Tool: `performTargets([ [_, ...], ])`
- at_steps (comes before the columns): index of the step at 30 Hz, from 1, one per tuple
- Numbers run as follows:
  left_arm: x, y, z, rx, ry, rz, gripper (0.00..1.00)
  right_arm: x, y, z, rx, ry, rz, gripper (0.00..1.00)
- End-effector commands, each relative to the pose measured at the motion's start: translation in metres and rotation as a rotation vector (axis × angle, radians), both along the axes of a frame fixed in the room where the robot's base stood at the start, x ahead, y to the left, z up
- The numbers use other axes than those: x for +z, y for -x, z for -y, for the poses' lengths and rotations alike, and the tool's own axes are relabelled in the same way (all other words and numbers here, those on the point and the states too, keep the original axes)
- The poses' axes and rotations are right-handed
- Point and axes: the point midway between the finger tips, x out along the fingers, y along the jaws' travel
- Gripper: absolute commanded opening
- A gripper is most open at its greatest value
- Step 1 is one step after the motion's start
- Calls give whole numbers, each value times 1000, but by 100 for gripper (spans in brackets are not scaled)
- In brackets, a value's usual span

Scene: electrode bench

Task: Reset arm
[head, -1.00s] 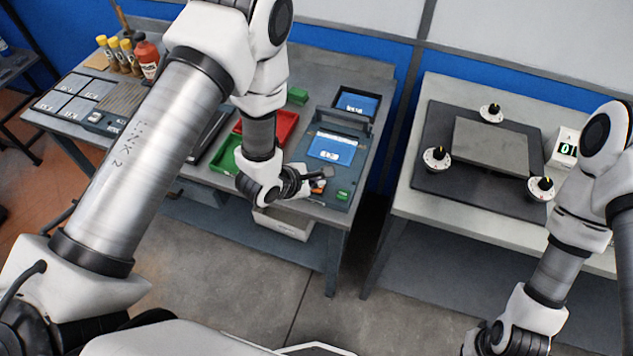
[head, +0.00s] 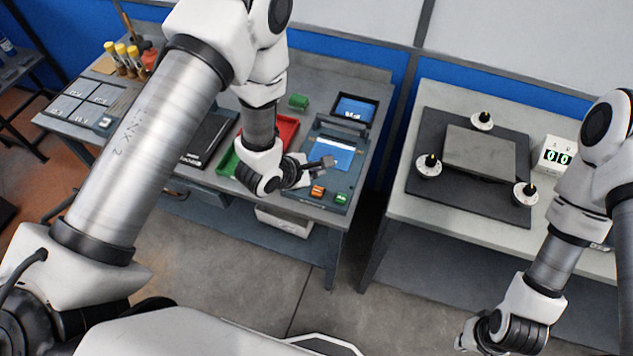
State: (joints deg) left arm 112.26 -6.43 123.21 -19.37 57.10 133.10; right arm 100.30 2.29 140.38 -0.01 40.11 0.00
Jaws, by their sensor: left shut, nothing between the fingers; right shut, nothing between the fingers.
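My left gripper (head: 322,165) is shut and empty. It hovers over the front of the grey-blue device (head: 318,186) with a blue screen, near its orange button (head: 318,191) and green button (head: 341,199). My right arm comes down at the right edge of the view. Its wrist (head: 512,322) is low, in front of the right table, and the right gripper (head: 466,343) is mostly hidden behind it near the bottom edge.
The right table (head: 465,222) holds a dark plate (head: 425,208) with a grey block (head: 480,152), several round knobs and a digital display (head: 557,155). Red (head: 287,130) and green (head: 227,163) trays lie on the left bench. A floor gap separates the tables.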

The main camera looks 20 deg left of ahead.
Motion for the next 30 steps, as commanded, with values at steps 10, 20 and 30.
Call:
performTargets([
  [10, -1, 0, 0, 0, 0, 0, 0, -1, 0, 0, 0, 0, -1, 0],
  [20, -59, 25, -9, 30, 8, -72, 0, -33, 0, 0, 0, 0, -1, 0],
  [30, -169, 170, -69, -362, -437, -320, 0, -81, 0, 0, 0, 0, -1, 0],
])
